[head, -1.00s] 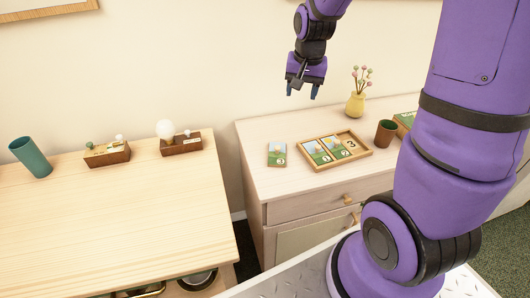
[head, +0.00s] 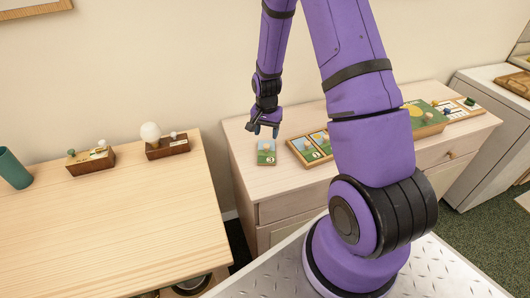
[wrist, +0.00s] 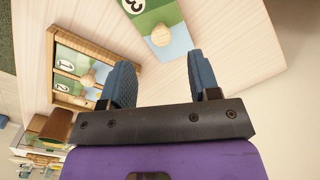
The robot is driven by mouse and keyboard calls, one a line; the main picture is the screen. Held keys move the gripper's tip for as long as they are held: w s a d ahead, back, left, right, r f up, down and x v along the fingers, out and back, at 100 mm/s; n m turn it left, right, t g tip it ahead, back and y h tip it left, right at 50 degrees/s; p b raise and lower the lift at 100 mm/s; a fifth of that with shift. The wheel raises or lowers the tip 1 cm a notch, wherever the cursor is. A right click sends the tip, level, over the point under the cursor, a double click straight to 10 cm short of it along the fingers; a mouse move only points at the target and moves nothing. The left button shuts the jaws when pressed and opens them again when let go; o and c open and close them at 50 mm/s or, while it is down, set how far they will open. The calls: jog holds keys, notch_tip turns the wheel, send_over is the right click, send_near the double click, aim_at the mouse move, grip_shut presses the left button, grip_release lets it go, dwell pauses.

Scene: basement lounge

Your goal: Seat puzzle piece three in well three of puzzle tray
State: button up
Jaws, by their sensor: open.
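Puzzle piece three (head: 266,152) lies flat on the light wood cabinet, left of the puzzle tray. It is a picture tile with a round wooden knob and a "3"; it also shows in the wrist view (wrist: 160,25), partly cut off at the top. The puzzle tray (head: 302,159) holds pieces one and two; its right part, with well three, is hidden behind my arm in the head view. In the wrist view the tray (wrist: 70,40) is at the left. My gripper (head: 265,131) is open and empty, above the far edge of piece three; the fingers (wrist: 162,80) point toward its knob.
A green game box (head: 425,116) and a board with small pieces (head: 462,107) stand right on the cabinet. The left table carries a teal cup (head: 13,168) and two wooden blocks (head: 90,159) with knobs. A gap separates table and cabinet.

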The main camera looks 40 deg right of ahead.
aim_at(266, 146)
jog(key=shift+f, duration=3.8)
jog(key=c, duration=1)
